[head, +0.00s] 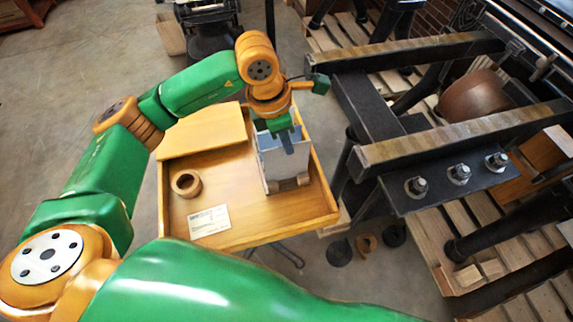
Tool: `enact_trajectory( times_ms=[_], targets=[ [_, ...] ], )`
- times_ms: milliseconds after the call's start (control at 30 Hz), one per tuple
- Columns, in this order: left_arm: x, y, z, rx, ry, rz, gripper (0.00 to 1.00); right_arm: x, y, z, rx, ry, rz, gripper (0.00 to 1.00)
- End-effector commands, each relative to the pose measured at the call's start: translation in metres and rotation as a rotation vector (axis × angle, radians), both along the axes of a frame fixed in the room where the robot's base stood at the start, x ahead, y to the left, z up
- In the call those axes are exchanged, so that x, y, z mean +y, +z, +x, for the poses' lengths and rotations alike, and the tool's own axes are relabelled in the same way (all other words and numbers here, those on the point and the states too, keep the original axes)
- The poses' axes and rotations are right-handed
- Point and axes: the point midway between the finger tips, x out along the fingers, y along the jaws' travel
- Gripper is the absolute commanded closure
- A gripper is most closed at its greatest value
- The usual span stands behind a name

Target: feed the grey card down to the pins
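My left gripper (286,143) points down from the green and orange arm, over a pale grey, box-like piece (272,166) that stands on the wooden tray table. A grey finger reaches into or in front of the top of this piece. I cannot tell whether the gripper is open or shut, or whether it holds anything. I cannot make out a separate grey card or any pins; the gripper and the grey piece's walls may hide them. My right gripper is not in view.
The wooden tray table (326,214) has a raised rim. A wooden ring (186,183) and a white printed label (209,222) lie on it. A heavy dark press frame with bolts (459,174) stands close on the right, over pallets. Dark round pieces (340,252) lie on the floor.

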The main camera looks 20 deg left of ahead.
Motion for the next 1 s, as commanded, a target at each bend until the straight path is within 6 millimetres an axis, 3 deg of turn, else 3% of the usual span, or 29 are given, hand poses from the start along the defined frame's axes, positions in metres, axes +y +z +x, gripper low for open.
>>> enact_trajectory(
  times_ms=[267,667,1000],
  targets=[
    [0.0,0.015,0.0,-0.001,-0.001,-0.001,1.0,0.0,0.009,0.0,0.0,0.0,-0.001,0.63],
    [0.0,0.07,0.0,-0.002,-0.001,0.0,1.0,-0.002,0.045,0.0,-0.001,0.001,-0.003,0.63],
    [0.0,0.07,0.0,0.0,-0.001,0.0,1.0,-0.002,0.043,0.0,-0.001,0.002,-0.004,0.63]
  ],
)
